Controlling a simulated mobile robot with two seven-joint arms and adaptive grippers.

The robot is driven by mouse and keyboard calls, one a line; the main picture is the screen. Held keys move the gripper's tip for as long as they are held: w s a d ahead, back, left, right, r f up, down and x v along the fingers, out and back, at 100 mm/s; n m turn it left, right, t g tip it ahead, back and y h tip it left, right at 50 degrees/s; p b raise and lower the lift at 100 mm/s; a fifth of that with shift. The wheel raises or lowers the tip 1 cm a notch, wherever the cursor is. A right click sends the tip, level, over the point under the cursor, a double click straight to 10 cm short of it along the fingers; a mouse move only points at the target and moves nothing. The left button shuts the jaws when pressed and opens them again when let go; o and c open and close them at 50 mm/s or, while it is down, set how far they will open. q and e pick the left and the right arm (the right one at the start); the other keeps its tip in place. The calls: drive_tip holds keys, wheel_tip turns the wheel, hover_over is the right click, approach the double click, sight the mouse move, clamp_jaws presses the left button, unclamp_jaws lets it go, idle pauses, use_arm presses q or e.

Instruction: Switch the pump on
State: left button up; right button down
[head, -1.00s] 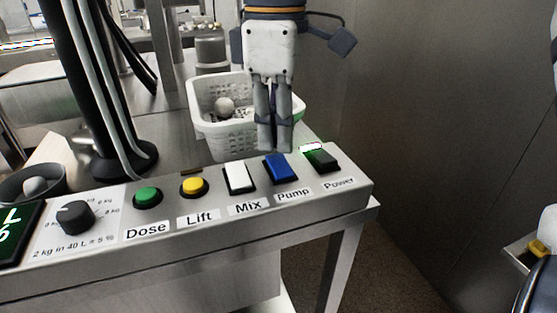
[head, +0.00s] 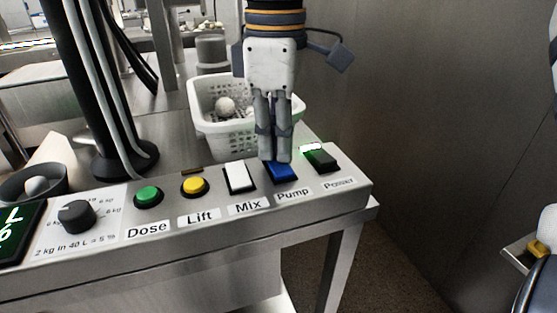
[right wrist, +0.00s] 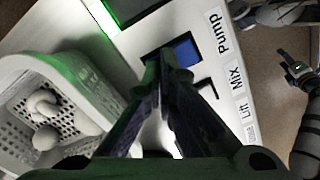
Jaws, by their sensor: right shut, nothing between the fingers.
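The blue Pump switch (head: 284,174) sits on the sloped front panel between the white Mix switch (head: 239,177) and the Power switch (head: 321,160), which has a green light beside it. My right gripper (head: 277,158) is shut and empty, pointing down with its fingertips at the far part of the Pump switch. They hide that part; I cannot tell whether they touch it or whether it is pressed. In the right wrist view the blue switch (right wrist: 188,52) shows just beyond the fingertips (right wrist: 167,66). What looks like my left gripper (right wrist: 297,72) is small at the right edge there.
A white perforated basket (head: 222,133) with pale round items stands behind the panel, close to my right gripper. A green Dose button (head: 148,196), a yellow Lift button (head: 194,186) and a black knob (head: 76,215) lie left. A black column (head: 95,90) rises behind them.

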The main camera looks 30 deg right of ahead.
drive_tip(key=shift+f, duration=0.2)
wheel_tip(320, 180, up, 2)
drive_tip(key=shift+r+p, duration=0.15)
drive_tip(key=shift+p, duration=0.35)
drive_tip(key=shift+r, duration=2.4)
use_arm(q)
drive_tip(key=shift+w+r+t, duration=0.3)
drive_tip(key=shift+w+r, duration=0.35)
drive_tip(key=shift+w, duration=0.05)
